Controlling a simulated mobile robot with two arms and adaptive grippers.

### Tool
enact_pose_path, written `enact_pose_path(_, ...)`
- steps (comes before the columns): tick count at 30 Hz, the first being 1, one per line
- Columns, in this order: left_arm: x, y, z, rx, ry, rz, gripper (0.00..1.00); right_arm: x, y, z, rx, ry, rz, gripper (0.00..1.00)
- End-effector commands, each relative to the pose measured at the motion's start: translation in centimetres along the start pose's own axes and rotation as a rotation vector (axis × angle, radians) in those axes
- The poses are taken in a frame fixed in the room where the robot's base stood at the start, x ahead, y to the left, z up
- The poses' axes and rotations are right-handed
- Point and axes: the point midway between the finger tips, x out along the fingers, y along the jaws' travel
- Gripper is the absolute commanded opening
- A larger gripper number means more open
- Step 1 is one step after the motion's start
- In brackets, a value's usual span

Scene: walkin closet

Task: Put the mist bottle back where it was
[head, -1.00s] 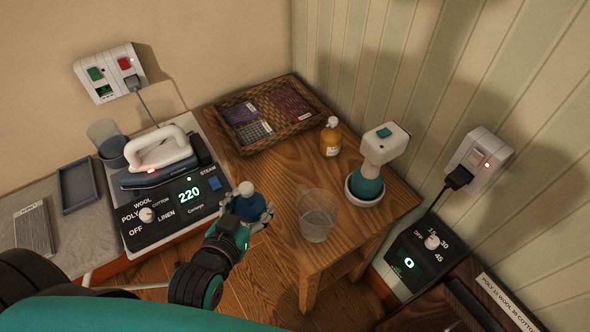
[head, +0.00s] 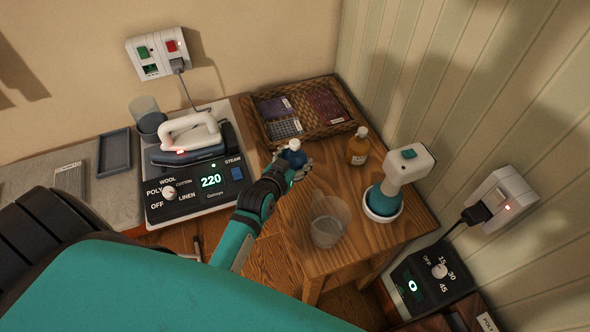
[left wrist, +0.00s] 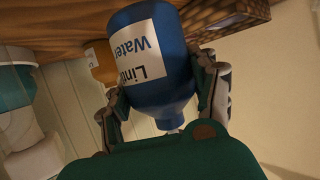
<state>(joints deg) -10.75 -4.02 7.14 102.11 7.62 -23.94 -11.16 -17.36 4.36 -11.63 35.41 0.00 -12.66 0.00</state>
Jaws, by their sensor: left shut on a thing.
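A blue bottle (head: 293,155) with a white cap is upright in my left gripper (head: 298,170), near the front edge of the wicker tray. In the left wrist view the blue bottle (left wrist: 150,70) appears upside down with a white label, partly readable as "Lin… Water". The fingers of my left gripper (left wrist: 165,105) are shut on both its sides. I cannot tell whether its base touches the wood. A white-and-teal handheld device (head: 400,170) stands in a white round holder (head: 383,214) at the right of the wooden table. My right gripper is not in view.
The wooden table (head: 290,222) bears a wicker tray (head: 267,136) with folded cloths, an amber bottle (head: 357,147) and a clear cup (head: 328,225). An iron (head: 190,140) sits on a station (head: 190,198) at left. Bare wood lies between the blue bottle and cup.

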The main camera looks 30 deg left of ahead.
Motion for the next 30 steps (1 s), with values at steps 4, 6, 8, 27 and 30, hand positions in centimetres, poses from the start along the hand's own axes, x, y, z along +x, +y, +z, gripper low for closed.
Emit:
enact_pose_path(4,0.6,0.0,1.4,0.0,0.001,0.001,0.02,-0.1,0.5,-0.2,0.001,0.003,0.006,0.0)
enact_pose_path(6,1.1,0.0,2.4,0.0,0.001,0.0,0.02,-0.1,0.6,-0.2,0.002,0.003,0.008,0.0)
enact_pose_path(8,1.4,0.0,3.1,0.0,0.002,0.0,0.02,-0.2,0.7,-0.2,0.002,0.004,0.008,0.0)
enact_pose_path(27,1.8,0.0,4.3,-0.001,0.001,0.0,0.82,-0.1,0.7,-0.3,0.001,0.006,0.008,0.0)
enact_pose_path(30,1.8,0.0,4.3,-0.001,0.001,0.0,0.85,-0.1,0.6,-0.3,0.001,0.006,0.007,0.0)
